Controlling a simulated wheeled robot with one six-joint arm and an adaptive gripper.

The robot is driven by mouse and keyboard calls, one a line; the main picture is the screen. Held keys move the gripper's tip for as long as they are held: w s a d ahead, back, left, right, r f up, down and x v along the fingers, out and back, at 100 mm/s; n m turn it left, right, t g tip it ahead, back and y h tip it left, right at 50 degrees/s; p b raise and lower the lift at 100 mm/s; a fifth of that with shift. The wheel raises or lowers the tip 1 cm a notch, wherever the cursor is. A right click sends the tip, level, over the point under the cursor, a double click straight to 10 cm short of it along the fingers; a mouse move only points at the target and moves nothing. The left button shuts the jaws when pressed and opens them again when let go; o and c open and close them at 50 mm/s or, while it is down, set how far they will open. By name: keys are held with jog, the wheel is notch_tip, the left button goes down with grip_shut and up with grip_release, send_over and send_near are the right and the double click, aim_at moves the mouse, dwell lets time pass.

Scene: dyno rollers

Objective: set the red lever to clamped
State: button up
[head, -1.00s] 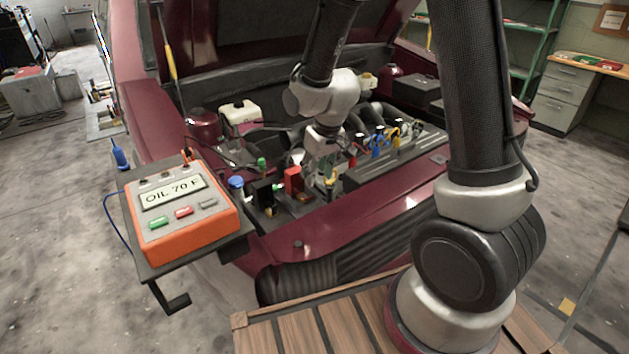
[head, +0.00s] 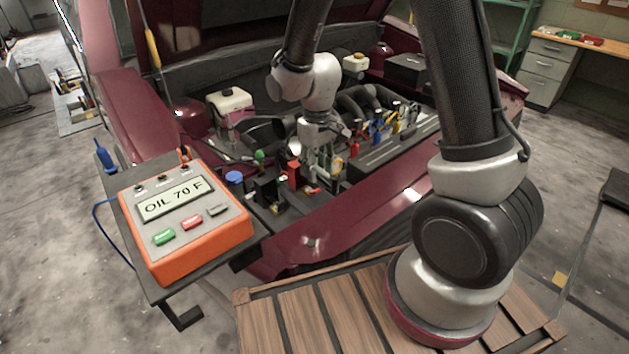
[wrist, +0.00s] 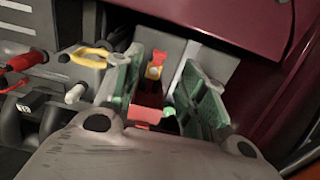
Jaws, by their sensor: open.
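A red upright part (head: 293,173), which looks like the red lever, stands in the engine bay beside dark blocks. My gripper (head: 318,172) is just right of it, low over the bay. In the wrist view a red part (wrist: 148,98) with an orange-yellow piece (wrist: 155,68) at its far end shows between the two green-padded fingers of my gripper (wrist: 164,92). The fingers are apart, and I see no grip on it. The lever's base and any position marks are hidden or too small to read.
An orange tester (head: 185,222) reading "OIL 70 F" sits on a side shelf at left. Coloured clips and hoses (head: 385,125) crowd the engine right of my gripper. The maroon front panel (head: 345,222) edges the bay towards me.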

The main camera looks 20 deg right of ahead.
aim_at(317, 190)
notch_tip(317, 190, down, 7)
jog(key=shift+f, duration=0.1)
dwell(0.3)
grip_shut()
